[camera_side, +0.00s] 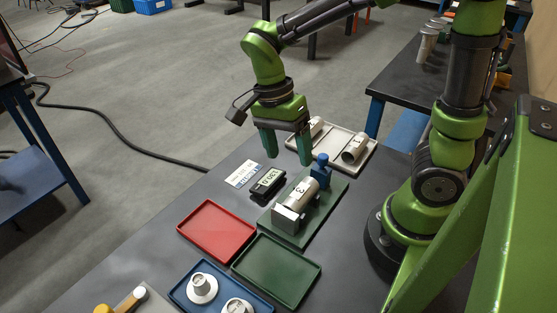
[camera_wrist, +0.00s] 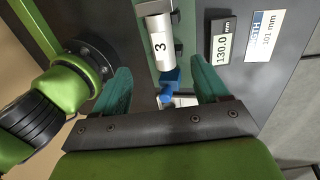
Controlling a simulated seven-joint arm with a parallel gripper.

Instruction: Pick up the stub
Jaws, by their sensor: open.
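A grey cylinder marked 3 (camera_side: 301,193), which looks like a stub, lies on a green plate (camera_side: 325,215), between a grey block (camera_side: 287,218) and a blue piece (camera_side: 321,167). The cylinder also shows in the wrist view (camera_wrist: 161,45), with the blue piece (camera_wrist: 171,80) nearer me. Two more grey cylinders lie in a pale tray: one at the right (camera_side: 354,148), one partly hidden behind my gripper (camera_side: 316,126). I cannot tell which cylinder is the stub. My gripper (camera_side: 287,159) is open, empty and pointing down, above the blue end of the plate.
A black display reading 130.0 (camera_side: 268,184) and a white label card (camera_side: 242,174) lie left of the plate. A red tray (camera_side: 217,231) and a green tray (camera_side: 276,270) are empty. A blue tray (camera_side: 182,297) holds flanged grey parts. A yellow-handled tool (camera_side: 122,303) lies at the front.

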